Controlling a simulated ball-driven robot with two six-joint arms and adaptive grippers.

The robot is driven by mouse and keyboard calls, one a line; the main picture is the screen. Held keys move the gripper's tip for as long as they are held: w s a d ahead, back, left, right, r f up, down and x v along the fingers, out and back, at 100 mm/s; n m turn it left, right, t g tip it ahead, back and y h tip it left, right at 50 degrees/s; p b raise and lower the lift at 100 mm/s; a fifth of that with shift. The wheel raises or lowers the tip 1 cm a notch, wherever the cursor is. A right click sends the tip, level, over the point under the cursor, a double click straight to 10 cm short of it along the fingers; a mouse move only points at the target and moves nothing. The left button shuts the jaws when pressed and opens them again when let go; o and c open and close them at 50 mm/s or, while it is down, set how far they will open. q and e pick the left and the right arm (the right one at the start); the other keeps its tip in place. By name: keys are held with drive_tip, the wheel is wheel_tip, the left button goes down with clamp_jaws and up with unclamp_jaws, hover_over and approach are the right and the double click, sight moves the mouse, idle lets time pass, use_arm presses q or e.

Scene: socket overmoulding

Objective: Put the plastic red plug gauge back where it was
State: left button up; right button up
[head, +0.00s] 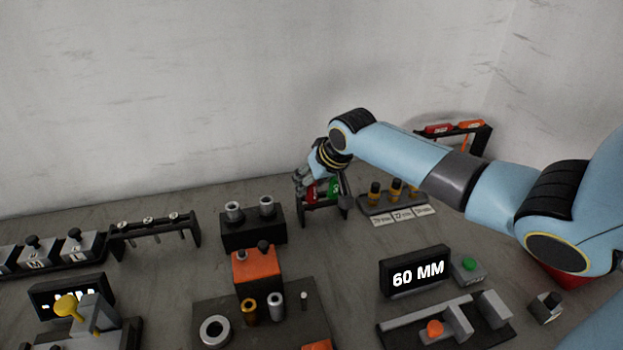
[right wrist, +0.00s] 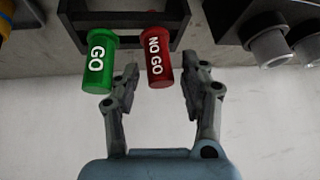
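The red plug gauge marked NO GO (right wrist: 159,58) is in the right wrist view, with its upper end against the black rack (right wrist: 125,17). The green plug marked GO (right wrist: 99,62) hangs beside it on the left. My right gripper (right wrist: 160,72) is open, with one finger on each side of the red plug and a visible gap to both. In the head view the right gripper (head: 303,180) is at the small black rack (head: 325,211), where the green plug (head: 335,188) shows and the gripper partly hides the red one. My left gripper is not in view.
A block with two metal sockets (head: 253,232) stands left of the rack. A stand with several yellow-and-black pins (head: 394,198) is right of it. A 60 MM display (head: 416,272) and an orange-topped fixture (head: 254,268) stand nearer. The wall is close behind.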

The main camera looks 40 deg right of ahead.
drive_tip(key=shift+r, duration=0.1)
drive_tip(key=p+v, duration=0.1)
drive_tip(key=v, duration=1.2)
drive_tip(key=shift+w, duration=0.25)
